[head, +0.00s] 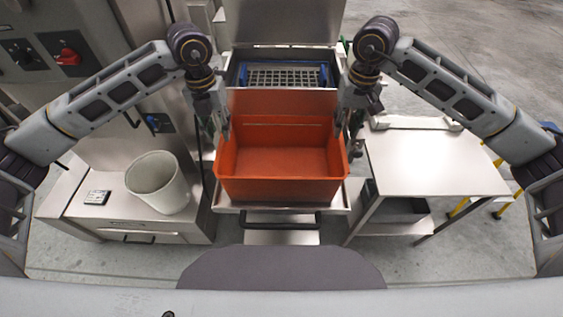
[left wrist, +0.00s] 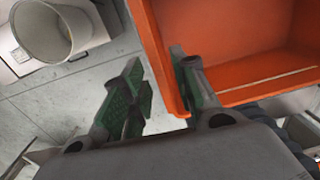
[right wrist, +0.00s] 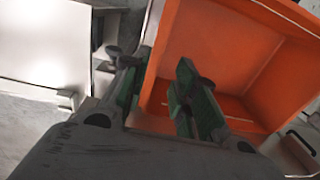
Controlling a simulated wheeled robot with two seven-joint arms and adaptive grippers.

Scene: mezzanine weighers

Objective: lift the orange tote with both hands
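The orange tote (head: 280,188) is an empty, open-topped box on a metal stand in the middle of the head view. My left gripper (head: 217,128) is at its left wall. In the left wrist view its fingers (left wrist: 160,85) are apart, one over the tote's inside and one outside, with the wall's rim (left wrist: 153,50) between. My right gripper (head: 350,122) is at the right wall. In the right wrist view its fingers (right wrist: 157,85) are also apart on either side of the rim (right wrist: 154,55). Neither gripper visibly closes on the wall.
A metal table (head: 435,165) stands at the right. A white bin (head: 158,182) sits on a low cabinet (head: 85,208) at the left. A blue-edged grid tray (head: 283,76) lies behind the tote. Grey floor shows between the stand and both sides.

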